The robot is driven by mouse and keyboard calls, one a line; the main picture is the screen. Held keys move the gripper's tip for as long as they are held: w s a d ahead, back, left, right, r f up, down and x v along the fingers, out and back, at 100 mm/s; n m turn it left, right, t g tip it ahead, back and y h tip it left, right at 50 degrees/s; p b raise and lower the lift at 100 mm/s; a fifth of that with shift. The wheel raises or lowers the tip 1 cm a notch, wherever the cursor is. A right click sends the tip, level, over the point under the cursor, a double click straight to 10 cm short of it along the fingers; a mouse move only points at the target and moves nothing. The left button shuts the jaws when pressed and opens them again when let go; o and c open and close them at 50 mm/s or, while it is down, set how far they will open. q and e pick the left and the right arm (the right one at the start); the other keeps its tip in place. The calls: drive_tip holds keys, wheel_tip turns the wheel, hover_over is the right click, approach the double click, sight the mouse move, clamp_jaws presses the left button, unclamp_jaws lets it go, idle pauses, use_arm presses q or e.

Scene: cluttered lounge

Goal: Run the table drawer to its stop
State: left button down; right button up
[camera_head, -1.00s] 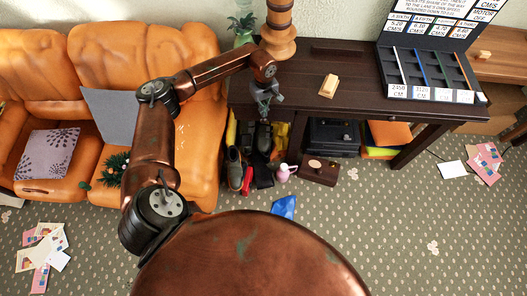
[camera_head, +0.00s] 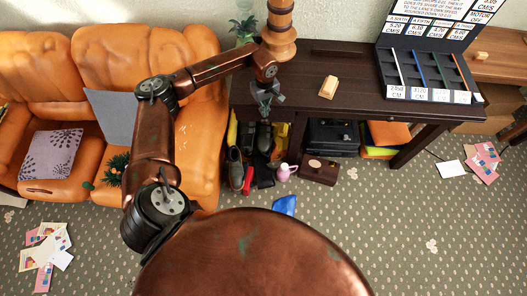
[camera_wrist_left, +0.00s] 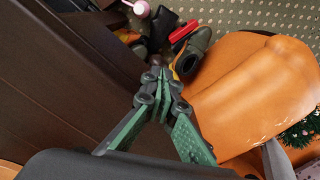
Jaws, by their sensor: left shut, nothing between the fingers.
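The dark brown table (camera_head: 345,75) stands against the wall at the back right of the head view. Its dark wood also fills the left of the left wrist view (camera_wrist_left: 60,85). I cannot make out the drawer's outline or how far it is out; its front is seen too steeply from above. My left gripper (camera_head: 264,108) is at the table's front edge, near its left end, pointing down. In the left wrist view its fingertips (camera_wrist_left: 157,72) are together and empty, close beside the dark wood. I cannot tell whether they touch it. My right gripper is not in view.
An orange sofa (camera_head: 185,65) stands close to the table's left end. Shoes (camera_head: 235,168), a pink jug (camera_head: 285,172) and a brown box (camera_head: 320,170) are below the table.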

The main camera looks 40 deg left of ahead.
use_arm(q)
wheel_tip(320, 180, up, 5)
drive_tip(key=shift+f+p, duration=0.15)
drive_tip(key=shift+p, duration=0.7)
